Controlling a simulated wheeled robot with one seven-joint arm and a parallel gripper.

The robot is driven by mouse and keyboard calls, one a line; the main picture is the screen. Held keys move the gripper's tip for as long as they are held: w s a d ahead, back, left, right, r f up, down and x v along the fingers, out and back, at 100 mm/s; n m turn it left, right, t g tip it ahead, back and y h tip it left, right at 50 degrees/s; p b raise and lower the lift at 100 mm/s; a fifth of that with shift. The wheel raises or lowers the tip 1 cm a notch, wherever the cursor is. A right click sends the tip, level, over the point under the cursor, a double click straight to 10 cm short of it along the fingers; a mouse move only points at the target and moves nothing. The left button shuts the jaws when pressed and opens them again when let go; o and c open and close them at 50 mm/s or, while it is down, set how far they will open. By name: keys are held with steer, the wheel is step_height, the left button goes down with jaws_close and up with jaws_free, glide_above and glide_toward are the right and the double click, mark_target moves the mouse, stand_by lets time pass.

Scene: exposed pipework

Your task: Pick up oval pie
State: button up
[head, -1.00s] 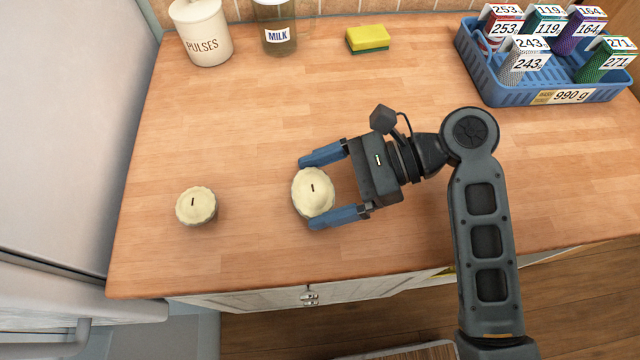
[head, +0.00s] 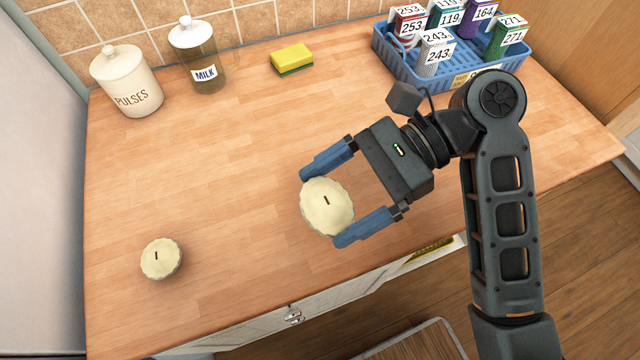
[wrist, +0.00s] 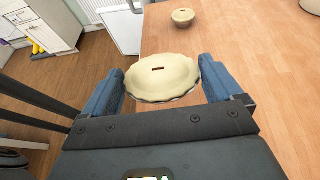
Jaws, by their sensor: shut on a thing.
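The oval pie (head: 327,206) has a pale crust with a dark slot in its top. My gripper (head: 338,207) is shut on it, with one blue finger at each end of the pie. The pie also shows in the wrist view (wrist: 162,78), between the two blue fingers. It looks raised above the counter, though the height is hard to tell. A smaller, round pie (head: 161,259) stands on the counter at the left, apart from my gripper. It shows at the top of the wrist view (wrist: 183,17).
The wooden counter (head: 220,180) is clear around the pies. A pulses jar (head: 127,82), a milk jar (head: 198,57) and a yellow-green sponge (head: 291,60) stand at the back. A blue basket (head: 410,72) of numbered packets is at the back right.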

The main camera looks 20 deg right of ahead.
mark_target(337, 213)
steer(key=shift+s+d+r+p, duration=0.25)
steer(key=shift+r+p, duration=0.2)
steer(key=shift+s+d+f+b, duration=0.1)
steer(key=shift+s+f+b, duration=0.05)
steer(key=shift+b, duration=0.2)
steer(key=shift+s+d+r, duration=0.5)
steer(key=shift+d+r, duration=0.05)
steer(key=shift+d, duration=0.25)
